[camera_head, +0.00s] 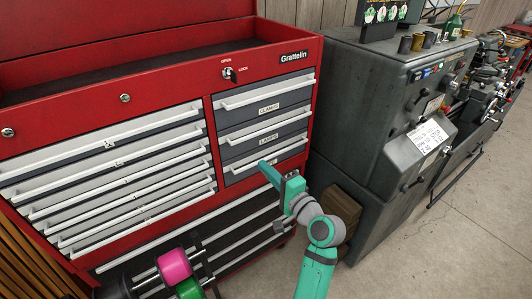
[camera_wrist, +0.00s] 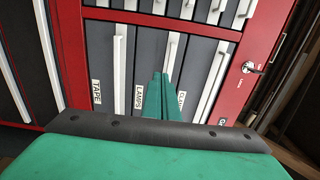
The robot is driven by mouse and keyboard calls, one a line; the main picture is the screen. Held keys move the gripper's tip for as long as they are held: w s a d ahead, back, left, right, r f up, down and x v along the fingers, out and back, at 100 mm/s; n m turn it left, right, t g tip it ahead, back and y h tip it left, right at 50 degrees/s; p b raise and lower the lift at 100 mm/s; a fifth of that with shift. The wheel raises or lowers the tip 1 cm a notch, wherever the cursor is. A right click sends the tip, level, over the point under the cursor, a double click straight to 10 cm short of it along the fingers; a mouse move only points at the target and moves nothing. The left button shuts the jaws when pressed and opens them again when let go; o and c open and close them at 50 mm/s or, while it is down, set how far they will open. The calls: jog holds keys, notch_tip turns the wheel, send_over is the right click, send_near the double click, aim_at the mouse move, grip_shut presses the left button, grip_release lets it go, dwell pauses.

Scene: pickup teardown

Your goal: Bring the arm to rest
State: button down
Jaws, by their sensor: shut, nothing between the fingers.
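My green arm rises from the bottom of the head view, and my gripper (camera_head: 266,168) is in front of the lower right-hand drawers of the red tool cabinet (camera_head: 262,57). In the wrist view my gripper (camera_wrist: 161,84) shows its two green fingers together, with nothing between them. The fingers point at the drawer fronts, over the LAMPS drawer (camera_wrist: 147,60) and the CLAMPS drawer (camera_wrist: 201,60). I cannot tell whether the tips touch the cabinet. The TAPE drawer (camera_wrist: 104,65) is beside them. These drawers look closed.
A dark grey machine (camera_head: 380,95) stands right of the cabinet, with cups and a green bottle (camera_head: 454,24) on top. A brown box (camera_head: 341,207) is low between them. A pink cylinder (camera_head: 174,265) and a green one (camera_head: 190,289) are at the bottom. Floor (camera_head: 440,245) is clear at lower right.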

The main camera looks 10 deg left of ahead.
jog(key=s+d+f+t+h, duration=0.1)
jog(key=s+d+f+h, duration=0.35)
jog(key=s+f, duration=0.65)
jog(key=s+d+f+t+h, duration=0.1)
jog(key=s+d+f+h, duration=0.3)
jog(key=s+f, duration=0.75)
jog(key=s+d+f+n+h, duration=0.1)
jog(key=s+f+n+h, duration=0.25)
jog(key=s, duration=0.75)
jog(key=s+r+n, duration=0.3)
jog(key=s, duration=0.4)
jog(key=s+r+n, duration=0.3)
jog(key=s, duration=0.3)
jog(key=shift+s+a+r, duration=0.2)
jog(key=shift+s+r, duration=0.1)
jog(key=shift+s, duration=0.1)
jog(key=shift+s, duration=0.1)
